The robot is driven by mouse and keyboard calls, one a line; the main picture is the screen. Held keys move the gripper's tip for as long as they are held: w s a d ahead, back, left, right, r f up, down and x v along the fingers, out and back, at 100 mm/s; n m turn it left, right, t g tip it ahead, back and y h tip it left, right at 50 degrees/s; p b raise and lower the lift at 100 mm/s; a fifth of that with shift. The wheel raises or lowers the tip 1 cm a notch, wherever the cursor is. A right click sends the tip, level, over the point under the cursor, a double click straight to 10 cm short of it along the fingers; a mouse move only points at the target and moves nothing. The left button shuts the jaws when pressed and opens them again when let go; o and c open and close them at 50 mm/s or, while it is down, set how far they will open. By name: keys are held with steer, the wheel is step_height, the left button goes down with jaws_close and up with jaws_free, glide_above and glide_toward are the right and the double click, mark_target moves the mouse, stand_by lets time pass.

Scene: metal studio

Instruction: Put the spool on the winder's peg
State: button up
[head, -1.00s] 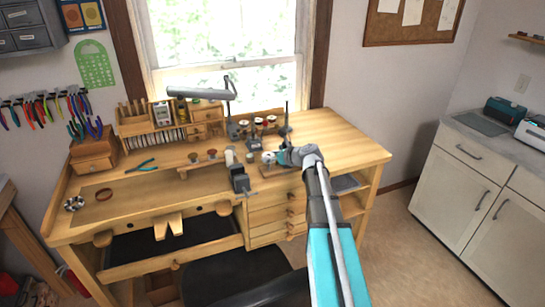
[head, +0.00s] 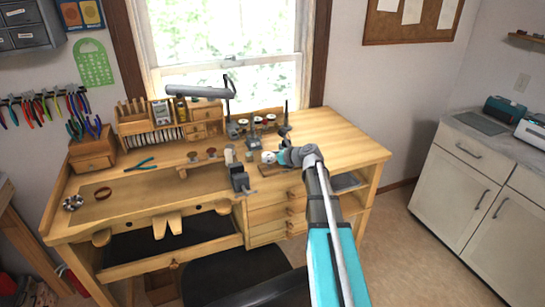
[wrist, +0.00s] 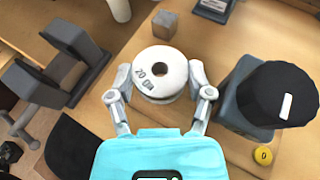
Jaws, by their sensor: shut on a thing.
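The white spool (wrist: 174,64), marked "20 Ga", sits between the two fingers of my gripper (wrist: 160,86) in the wrist view, and the fingers are shut on it. Its round face and dark centre hole show toward the wrist camera. In the head view the spool (head: 267,157) is a small white disc at the left of my gripper (head: 277,157), over the bench. A grey block with a big black knob (wrist: 277,94), likely the winder, stands just right of the right finger. I cannot make out the peg, nor whether the spool touches anything below.
A grey vise (wrist: 52,88) stands left of my gripper, and also shows in the head view (head: 239,178). A small grey cube (wrist: 165,24) lies beyond the spool. A yellow button (wrist: 263,154) is near the knob. The bench top's right side (head: 345,150) is clear.

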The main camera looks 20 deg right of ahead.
mark_target(271, 169)
steer(key=shift+f+b, duration=1.7)
steer(key=shift+f, duration=0.05)
stand_by(0.3)
steer(key=o, duration=1.1)
steer(key=shift+o, duration=0.2)
stand_by(0.6)
